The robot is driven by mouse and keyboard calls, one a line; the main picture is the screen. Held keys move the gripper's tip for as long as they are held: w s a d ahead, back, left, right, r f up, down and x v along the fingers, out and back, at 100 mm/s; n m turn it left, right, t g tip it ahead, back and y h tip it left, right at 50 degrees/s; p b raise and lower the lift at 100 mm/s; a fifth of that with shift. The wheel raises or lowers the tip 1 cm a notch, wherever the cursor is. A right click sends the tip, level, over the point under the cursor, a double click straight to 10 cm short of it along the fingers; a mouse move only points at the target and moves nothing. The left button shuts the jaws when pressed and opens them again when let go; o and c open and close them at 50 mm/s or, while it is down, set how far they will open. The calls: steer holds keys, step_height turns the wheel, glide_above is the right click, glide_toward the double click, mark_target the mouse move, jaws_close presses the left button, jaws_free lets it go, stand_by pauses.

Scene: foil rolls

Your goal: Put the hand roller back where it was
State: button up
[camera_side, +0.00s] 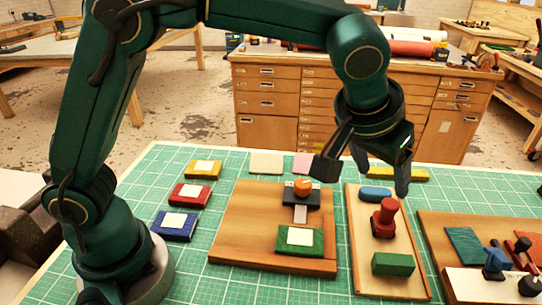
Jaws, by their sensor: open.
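My gripper (366,175) is open and empty, pointing down above the back of the narrow wooden tray (409,274). Its left finger is close to an orange-knobbed black tool (301,195) on the wide wooden board (245,222); whether they touch I cannot tell. A grey strip extends from this tool towards a green block with a white top (300,239). The narrow tray holds a blue rounded block (375,194), a red knobbed tool (385,218) and a green block (393,264). I cannot tell for certain which piece is the hand roller.
Yellow (203,169), red (190,194) and blue (174,224) white-topped blocks stand left on the green mat (190,270). A right-hand board (437,230) holds a teal pad (466,246) and small tools. A yellow bar (400,173) lies behind my gripper. The front left mat is clear.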

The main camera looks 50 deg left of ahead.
steer(key=s+a, duration=1.5)
steer(key=s, duration=0.4)
steer(key=shift+s, duration=0.4)
